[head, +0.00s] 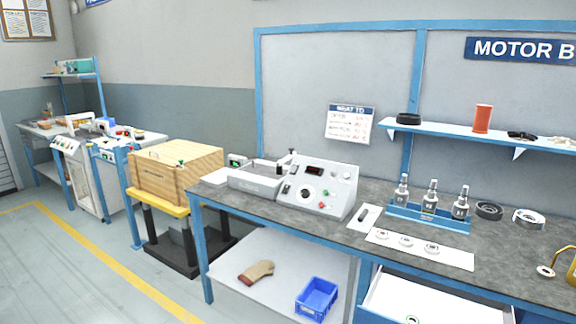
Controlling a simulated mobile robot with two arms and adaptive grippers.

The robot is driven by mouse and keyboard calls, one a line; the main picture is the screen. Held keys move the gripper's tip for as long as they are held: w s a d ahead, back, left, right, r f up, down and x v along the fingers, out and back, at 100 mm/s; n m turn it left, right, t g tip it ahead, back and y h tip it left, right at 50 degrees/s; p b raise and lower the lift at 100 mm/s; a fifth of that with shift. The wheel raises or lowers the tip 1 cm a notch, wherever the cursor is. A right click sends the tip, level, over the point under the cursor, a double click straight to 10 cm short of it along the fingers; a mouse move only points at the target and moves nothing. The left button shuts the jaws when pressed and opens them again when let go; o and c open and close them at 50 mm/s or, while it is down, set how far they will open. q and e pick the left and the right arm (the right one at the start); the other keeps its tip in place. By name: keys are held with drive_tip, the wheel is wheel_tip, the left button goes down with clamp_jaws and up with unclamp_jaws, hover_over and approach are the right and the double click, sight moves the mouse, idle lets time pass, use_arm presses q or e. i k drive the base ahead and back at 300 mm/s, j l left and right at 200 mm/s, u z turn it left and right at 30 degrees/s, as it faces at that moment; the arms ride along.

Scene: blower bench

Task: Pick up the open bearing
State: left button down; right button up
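Three small bearing-like rings lie in a row on a white strip (456,259) near the front of the grey bench top: a left ring (382,234), a middle ring (405,241) and a right ring (431,247). They are too small here to tell which one is the open bearing. Neither of my grippers shows in the head view.
Behind the strip, a blue rack (396,211) holds three bottles. A dark ring (488,211) and a metallic ring (529,216) lie to its right. A sloped control box (318,187) stands left. Below are an open white drawer (420,298) and a blue bin (316,299).

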sight(541, 271)
drive_tip(key=z, duration=1.55)
drive_tip(key=i+j, duration=0.5)
drive_tip(key=i, duration=0.15)
drive_tip(key=l+z, duration=0.05)
